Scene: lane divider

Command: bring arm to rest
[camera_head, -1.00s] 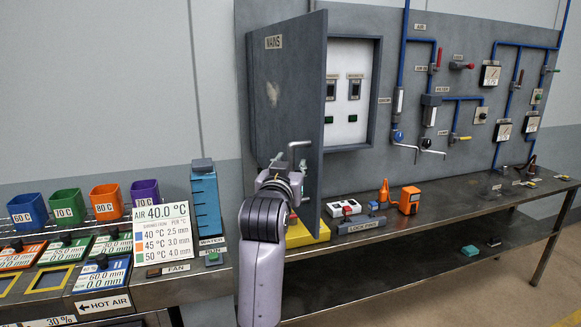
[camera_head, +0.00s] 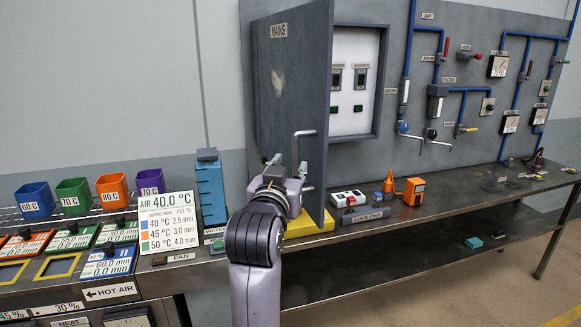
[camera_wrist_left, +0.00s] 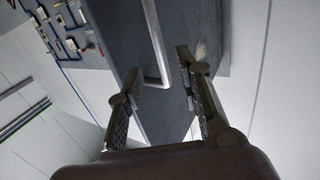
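My left gripper (camera_head: 287,167) is in front of the open grey MAINS cabinet door (camera_head: 288,95), just below the door's bar handle (camera_head: 297,148). In the left wrist view the two fingers (camera_wrist_left: 160,75) are spread wide apart. The handle (camera_wrist_left: 154,45) shows beyond and between the fingertips, with nothing gripped. The door stands swung out, and the cabinet interior (camera_head: 352,90) with its switches shows to its right. My right gripper is not in view.
A metal bench (camera_head: 420,212) runs along the panel, holding a red-buttoned white box (camera_head: 348,198), an orange device (camera_head: 413,191) and a yellow block (camera_head: 310,224). Coloured bins (camera_head: 73,196), a temperature sign (camera_head: 168,222) and a blue water column (camera_head: 211,190) stand at the left.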

